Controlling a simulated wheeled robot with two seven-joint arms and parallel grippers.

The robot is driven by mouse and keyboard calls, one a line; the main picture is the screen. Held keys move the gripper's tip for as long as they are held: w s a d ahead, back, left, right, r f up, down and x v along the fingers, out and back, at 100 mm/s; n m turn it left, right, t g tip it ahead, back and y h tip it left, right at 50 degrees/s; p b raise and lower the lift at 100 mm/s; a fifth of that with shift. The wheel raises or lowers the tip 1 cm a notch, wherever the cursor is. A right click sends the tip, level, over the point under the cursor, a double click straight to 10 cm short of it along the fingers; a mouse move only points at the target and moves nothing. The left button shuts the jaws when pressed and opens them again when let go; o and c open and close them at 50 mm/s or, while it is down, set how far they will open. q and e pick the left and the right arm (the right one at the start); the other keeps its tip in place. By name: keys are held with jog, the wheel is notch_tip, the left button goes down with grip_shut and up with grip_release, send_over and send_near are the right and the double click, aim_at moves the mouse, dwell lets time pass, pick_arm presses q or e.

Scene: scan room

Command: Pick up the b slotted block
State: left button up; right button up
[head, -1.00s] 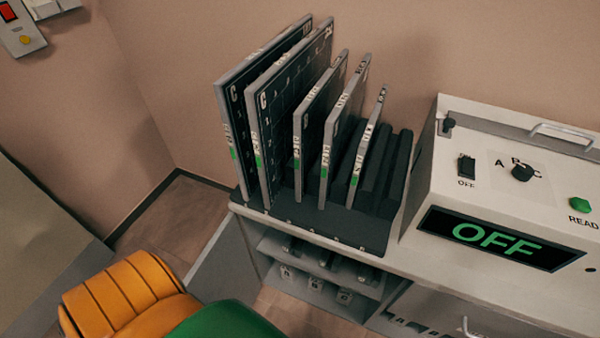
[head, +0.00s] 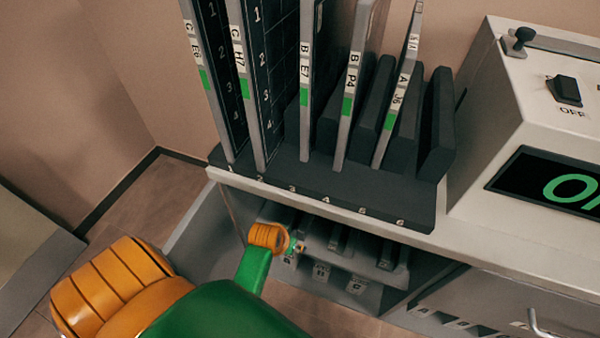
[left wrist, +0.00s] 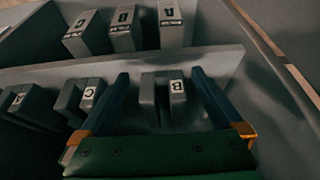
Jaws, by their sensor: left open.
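In the left wrist view, the b slotted block (left wrist: 177,98) is a grey block with a slot and a white B label that appears upside down. My left gripper (left wrist: 160,74) is open, with one dark finger on each side of this block. I cannot tell whether either finger touches it. In the head view, my left gripper (head: 297,246) is small and partly hidden by its own wrist, at the left end of the shelf below the plate rack. The head view does not clearly show the B block. My right gripper is not in view.
A similar block labelled C (left wrist: 88,93) stands beside the left finger in the wrist view. Labelled grey blocks (left wrist: 122,32) stand behind a ledge (left wrist: 225,62). Above the shelf, a black rack (head: 290,178) holds several upright plates. A box with a display (head: 545,180) stands at right.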

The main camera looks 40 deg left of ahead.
pick_arm(q)
jog(key=b, duration=0.3)
send_near(301, 215)
jog(key=x, duration=0.2)
jog(key=s+x, duration=0.1)
jog(key=x, duration=0.1)
jog(key=shift+w+d+f, duration=0.15)
jog(key=shift+d+f, duration=0.1)
jog(key=shift+f, duration=0.25)
jog(key=b+x, duration=0.1)
jog(key=x, duration=0.2)
jog(key=shift+w+a+r+b, duration=0.1)
jog(key=shift+w+b, duration=0.1)
jog(key=shift+b, duration=0.15)
jog(key=shift+w, duration=0.1)
jog(key=c, duration=1.4)
grip_shut()
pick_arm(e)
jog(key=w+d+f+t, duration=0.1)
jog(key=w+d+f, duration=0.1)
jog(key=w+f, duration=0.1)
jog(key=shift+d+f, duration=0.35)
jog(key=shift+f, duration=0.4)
